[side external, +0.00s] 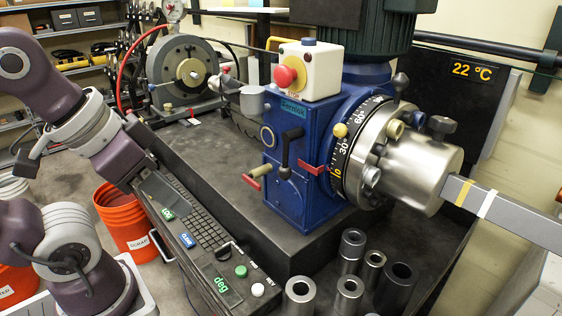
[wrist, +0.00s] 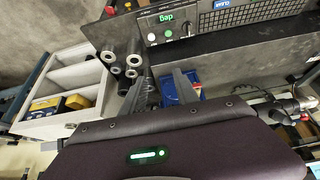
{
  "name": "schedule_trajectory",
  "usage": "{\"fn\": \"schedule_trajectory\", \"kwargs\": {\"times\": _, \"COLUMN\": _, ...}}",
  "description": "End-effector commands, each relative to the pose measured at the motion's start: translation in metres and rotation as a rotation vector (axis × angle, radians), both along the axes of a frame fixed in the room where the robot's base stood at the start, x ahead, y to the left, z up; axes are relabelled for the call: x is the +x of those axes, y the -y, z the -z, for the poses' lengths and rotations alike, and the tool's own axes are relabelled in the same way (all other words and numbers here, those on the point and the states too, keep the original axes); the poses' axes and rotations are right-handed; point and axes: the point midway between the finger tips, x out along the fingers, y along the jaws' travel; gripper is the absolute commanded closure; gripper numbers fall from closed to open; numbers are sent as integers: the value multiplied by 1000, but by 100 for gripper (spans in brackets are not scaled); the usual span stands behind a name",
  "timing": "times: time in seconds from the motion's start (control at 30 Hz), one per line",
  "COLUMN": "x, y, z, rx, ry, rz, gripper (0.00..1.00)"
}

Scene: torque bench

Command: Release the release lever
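The blue machine housing (side external: 296,165) stands on the dark bench in the side external view. A black crank-shaped lever (side external: 286,155) is on its front face. I cannot tell which of these is the release lever. My gripper (wrist: 159,80) shows in the wrist view as two grey fingers spread apart, with nothing visibly held. It appears clear of both levers. I cannot make out its fingers in the side external view, and neither lever is clear in the wrist view.
A console (side external: 190,225) with keys and green displays runs along the bench front. Several metal sockets (side external: 349,290) stand at the front right. A red stop button (side external: 284,77) tops the housing. A steel hub with a long bar (side external: 505,215) extends right. An orange bucket (side external: 125,215) stands left.

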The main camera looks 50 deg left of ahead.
Motion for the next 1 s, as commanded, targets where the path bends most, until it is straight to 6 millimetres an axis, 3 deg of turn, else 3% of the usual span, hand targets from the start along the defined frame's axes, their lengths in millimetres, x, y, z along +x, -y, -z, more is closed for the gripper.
{"fn": "schedule_trajectory", "kwargs": {"times": 0.03, "x": 0, "y": 0, "z": 0, "rx": 0, "ry": 0, "rz": 0, "gripper": 72}}
{"fn": "schedule_trajectory", "kwargs": {"times": 0.2, "x": 21, "y": 2, "z": -21, "rx": 21, "ry": -62, "rz": 3, "gripper": 100}}
{"fn": "schedule_trajectory", "kwargs": {"times": 0.27, "x": 40, "y": 4, "z": -35, "rx": 44, "ry": -108, "rz": -7, "gripper": 100}}
{"fn": "schedule_trajectory", "kwargs": {"times": 0.4, "x": 98, "y": 23, "z": -60, "rx": 144, "ry": -195, "rz": -68, "gripper": 100}}
{"fn": "schedule_trajectory", "kwargs": {"times": 0.5, "x": 138, "y": 48, "z": -68, "rx": 226, "ry": -212, "rz": -135, "gripper": 100}}
{"fn": "schedule_trajectory", "kwargs": {"times": 0.63, "x": 176, "y": 85, "z": -67, "rx": 314, "ry": -191, "rz": -226, "gripper": 100}}
{"fn": "schedule_trajectory", "kwargs": {"times": 0.8, "x": 196, "y": 117, "z": -61, "rx": 370, "ry": -150, "rz": -305, "gripper": 100}}
{"fn": "schedule_trajectory", "kwargs": {"times": 1.0, "x": 199, "y": 122, "z": -60, "rx": 379, "ry": -139, "rz": -324, "gripper": 100}}
